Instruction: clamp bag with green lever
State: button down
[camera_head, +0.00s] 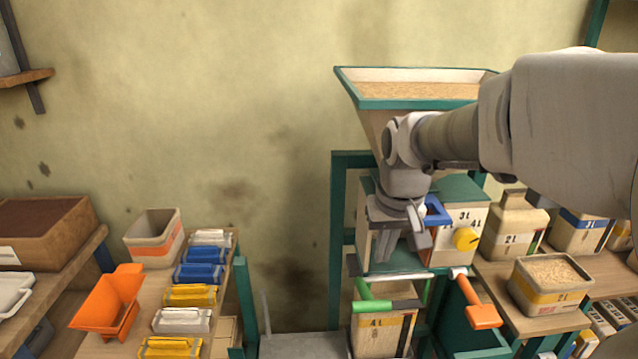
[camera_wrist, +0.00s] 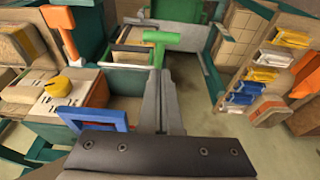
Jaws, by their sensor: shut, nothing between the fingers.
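The green lever (camera_head: 370,302) is a T-shaped handle below the front of the bucket elevator's cream box, at the top of a tan bag marked 4L (camera_head: 380,333). In the wrist view the green lever (camera_wrist: 160,37) lies beyond my fingertips, with the open bag top (camera_wrist: 132,58) beside it. My gripper (camera_head: 398,252) is shut and empty, in front of the cream box and above the lever, apart from it. In the wrist view my gripper (camera_wrist: 160,77) points toward the lever. Whether the lever presses on the bag is hard to tell.
A blue square handle (camera_head: 436,211) and a yellow knob (camera_head: 466,238) are close by my gripper. An orange lever (camera_head: 482,314) hangs at right. A grain hopper (camera_head: 415,90) stands above. Shelves with bags and a grain bin (camera_head: 552,285) flank it.

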aim_at(372, 302)
jog(key=x, duration=0.4)
jog(key=s+b+x, duration=0.1)
jog(key=x, duration=0.8)
jog(key=shift+s+f+b, duration=0.1)
jog(key=shift+s+b, duration=0.15)
jog(key=shift+b, duration=0.1)
jog(key=shift+f, duration=0.1)
